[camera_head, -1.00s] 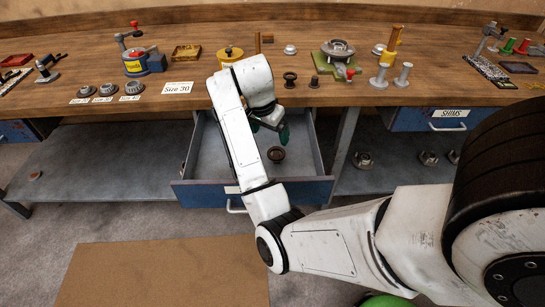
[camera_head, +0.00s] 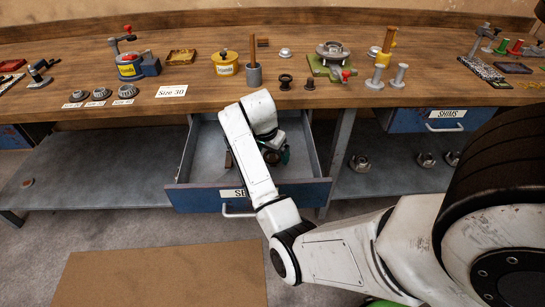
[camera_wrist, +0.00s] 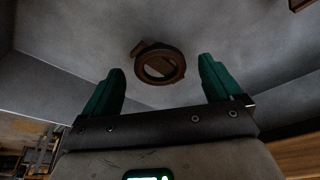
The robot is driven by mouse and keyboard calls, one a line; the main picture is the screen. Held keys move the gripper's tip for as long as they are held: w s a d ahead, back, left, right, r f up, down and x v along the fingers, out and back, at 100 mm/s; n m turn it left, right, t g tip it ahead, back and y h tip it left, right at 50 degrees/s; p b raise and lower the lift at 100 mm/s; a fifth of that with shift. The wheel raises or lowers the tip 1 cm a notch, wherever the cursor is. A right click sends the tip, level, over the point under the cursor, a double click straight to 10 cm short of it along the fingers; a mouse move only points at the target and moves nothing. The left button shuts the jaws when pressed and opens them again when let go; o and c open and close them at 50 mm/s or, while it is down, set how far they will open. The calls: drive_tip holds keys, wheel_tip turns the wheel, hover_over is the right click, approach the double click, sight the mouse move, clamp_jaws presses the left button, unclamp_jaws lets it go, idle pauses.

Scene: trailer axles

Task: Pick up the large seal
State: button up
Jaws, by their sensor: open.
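A dark brown ring-shaped seal (camera_wrist: 181,66) lies on the grey floor of the open drawer (camera_head: 300,192). In the wrist view it is ahead of my gripper (camera_wrist: 160,68), centred between the two green fingers and apart from both. Another brown piece (camera_wrist: 139,47) shows partly behind the ring. My gripper is open and empty. In the head view my gripper (camera_head: 277,150) is inside the drawer, and my arm hides much of what lies under it. A brown piece (camera_head: 228,160) shows at the drawer's left side.
The drawer walls enclose my gripper. A lower shelf (camera_head: 100,165) flanks the drawer.

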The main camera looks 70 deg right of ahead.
drive_tip(key=shift+c, duration=0.3)
drive_tip(key=c, duration=1)
drive_tip(key=shift+c, duration=0.2)
